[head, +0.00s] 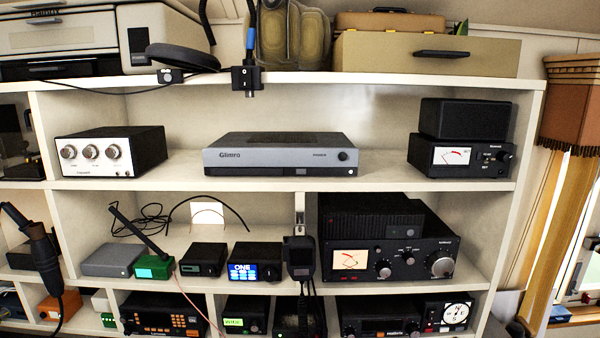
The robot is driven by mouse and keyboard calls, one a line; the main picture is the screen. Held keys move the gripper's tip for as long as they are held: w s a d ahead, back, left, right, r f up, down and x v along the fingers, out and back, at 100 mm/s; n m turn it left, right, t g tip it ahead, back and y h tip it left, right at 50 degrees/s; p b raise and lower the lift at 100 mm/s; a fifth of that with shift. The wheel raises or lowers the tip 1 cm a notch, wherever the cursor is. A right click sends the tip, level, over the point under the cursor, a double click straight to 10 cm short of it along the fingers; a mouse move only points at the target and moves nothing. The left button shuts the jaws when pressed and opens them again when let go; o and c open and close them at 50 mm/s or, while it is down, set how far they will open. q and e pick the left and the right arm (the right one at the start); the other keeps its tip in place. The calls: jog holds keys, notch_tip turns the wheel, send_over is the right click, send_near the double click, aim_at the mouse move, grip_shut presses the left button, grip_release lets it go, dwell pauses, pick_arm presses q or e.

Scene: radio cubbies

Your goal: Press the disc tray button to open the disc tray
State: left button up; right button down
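A grey, flat device marked "Glimro" (222,158) sits in the middle of the upper open shelf, its front facing me. It looks like the disc player. A small dark round knob or button (342,156) is at the right of its front, with a small label to its left. A thin darker strip (300,171) runs low along the front. I cannot tell which part is the disc tray button, and no tray sticks out. Neither of my grippers shows in the head view.
A silver-fronted amplifier (91,152) stands left of the grey device; a black meter unit (455,156) stands right. The shelf board (385,172) is bare on both sides of the device. Radios crowd the shelves below. A clamp (246,79) hangs at the top shelf edge.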

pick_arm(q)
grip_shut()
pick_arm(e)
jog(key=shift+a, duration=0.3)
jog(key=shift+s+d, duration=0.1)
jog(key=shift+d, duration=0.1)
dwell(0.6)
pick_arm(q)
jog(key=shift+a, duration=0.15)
